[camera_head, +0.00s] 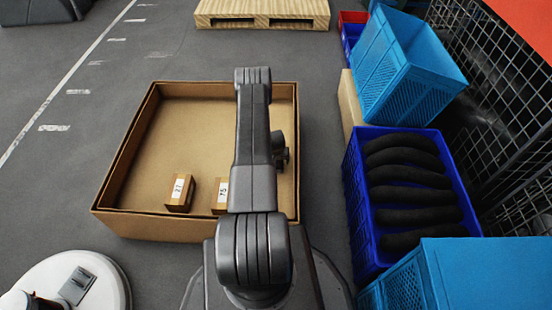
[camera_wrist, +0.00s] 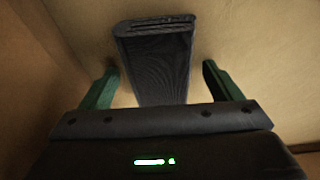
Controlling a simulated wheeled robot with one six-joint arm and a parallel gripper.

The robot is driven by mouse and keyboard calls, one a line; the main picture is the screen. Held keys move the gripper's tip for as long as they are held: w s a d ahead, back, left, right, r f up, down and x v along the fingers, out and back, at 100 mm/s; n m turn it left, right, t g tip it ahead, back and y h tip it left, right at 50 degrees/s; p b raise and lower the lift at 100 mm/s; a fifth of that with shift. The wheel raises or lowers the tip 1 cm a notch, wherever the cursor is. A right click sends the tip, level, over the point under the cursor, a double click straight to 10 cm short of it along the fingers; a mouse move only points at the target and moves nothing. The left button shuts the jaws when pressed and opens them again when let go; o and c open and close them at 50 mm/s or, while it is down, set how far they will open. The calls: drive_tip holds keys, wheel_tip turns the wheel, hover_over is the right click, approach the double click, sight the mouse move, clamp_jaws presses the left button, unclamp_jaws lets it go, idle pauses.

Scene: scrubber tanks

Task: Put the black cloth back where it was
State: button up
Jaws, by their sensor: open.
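The black cloth (camera_wrist: 155,65) shows in the wrist view as a dark, folded, block-like bundle with layered edges at its far end. It is against the tan cardboard inside the box. My gripper (camera_wrist: 160,72) is open, with one green finger on each side of the cloth and a visible gap on both sides in the picture. Its depth relative to the cloth is hard to judge. In the head view my arm reaches over the open cardboard box (camera_head: 175,130) and hides the cloth and the fingers.
Two small labelled boxes stand near the box's front wall, one on the left (camera_head: 180,193) and one beside my arm (camera_head: 220,195). A blue crate (camera_head: 358,205) with several dark rolls is to the right, near more blue crates (camera_head: 405,70). A pallet (camera_head: 262,12) lies behind.

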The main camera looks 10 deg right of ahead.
drive_tip(key=p+v, duration=0.1)
drive_tip(key=v, duration=0.5)
drive_tip(key=shift+r, duration=0.25)
drive_tip(key=shift+r+b, duration=0.3)
drive_tip(key=shift+b, duration=0.2)
drive_tip(key=shift+b+v, duration=0.7)
drive_tip(key=shift+v, duration=1.95)
drive_tip(key=shift+p+x, duration=1)
drive_tip(key=shift+x, duration=1.2)
drive_tip(key=b+x, duration=0.1)
drive_tip(key=x, duration=0.7)
drive_tip(key=shift+s+f, duration=0.1)
drive_tip(key=shift+s, duration=0.05)
